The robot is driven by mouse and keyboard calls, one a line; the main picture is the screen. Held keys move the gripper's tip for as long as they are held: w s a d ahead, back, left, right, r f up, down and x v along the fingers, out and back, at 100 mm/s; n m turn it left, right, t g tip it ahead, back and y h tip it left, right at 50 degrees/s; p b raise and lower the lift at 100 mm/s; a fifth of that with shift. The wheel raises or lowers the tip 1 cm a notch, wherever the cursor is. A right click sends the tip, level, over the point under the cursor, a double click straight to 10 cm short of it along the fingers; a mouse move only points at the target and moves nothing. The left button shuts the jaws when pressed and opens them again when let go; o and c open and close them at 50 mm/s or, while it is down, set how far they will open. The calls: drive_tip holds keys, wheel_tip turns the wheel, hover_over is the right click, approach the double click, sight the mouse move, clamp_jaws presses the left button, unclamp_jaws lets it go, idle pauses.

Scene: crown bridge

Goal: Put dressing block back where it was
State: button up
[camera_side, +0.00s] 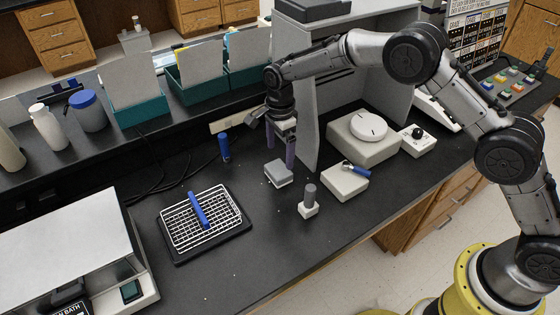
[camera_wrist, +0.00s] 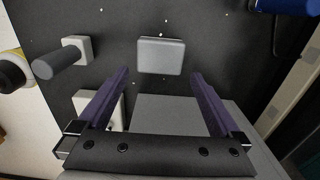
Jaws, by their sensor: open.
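The dressing block seems to be the small grey block (camera_side: 278,173) lying flat on the black bench. It also shows in the wrist view (camera_wrist: 160,55), just beyond the fingertips. My gripper (camera_side: 280,150) points down over it with its purple fingers apart. In the wrist view my gripper (camera_wrist: 159,73) is open, with a finger to each side and nothing between the tips. The block appears free of the fingers.
A grey post on a white base (camera_side: 309,200) and a white box (camera_side: 345,184) stand to the right. A tall grey panel (camera_side: 306,110) is close behind the gripper. A blue cylinder (camera_side: 223,147) stands left; a wire rack (camera_side: 180,228) holds a blue-handled tool (camera_side: 199,210).

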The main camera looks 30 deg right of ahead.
wheel_tip(320, 180, up, 6)
drive_tip(key=shift+r, duration=0.2)
wheel_tip(320, 180, up, 11)
drive_tip(key=n+t, duration=0.1)
drive_tip(key=n, duration=0.3)
hover_over(281, 168)
drive_tip(key=s+d, duration=0.5)
drive_tip(key=s, duration=0.1)
drive_tip(key=s+d+r+n+t, duration=0.2)
drive_tip(key=s+d+r+n, duration=0.25)
drive_tip(key=s+r, duration=0.35)
drive_tip(key=s+d+f+n+t, duration=0.1)
drive_tip(key=s+d+n, duration=0.1)
drive_tip(key=s, duration=0.5)
drive_tip(key=s+d+f+n, duration=0.1)
drive_tip(key=s+n, duration=0.3)
drive_tip(key=s, duration=0.4)
drive_tip(key=s+d+f+n+t, duration=0.1)
drive_tip(key=s+d+n, duration=0.2)
drive_tip(key=s, duration=0.5)
drive_tip(key=shift+s+t, duration=0.25)
drive_tip(key=shift+t, duration=0.05)
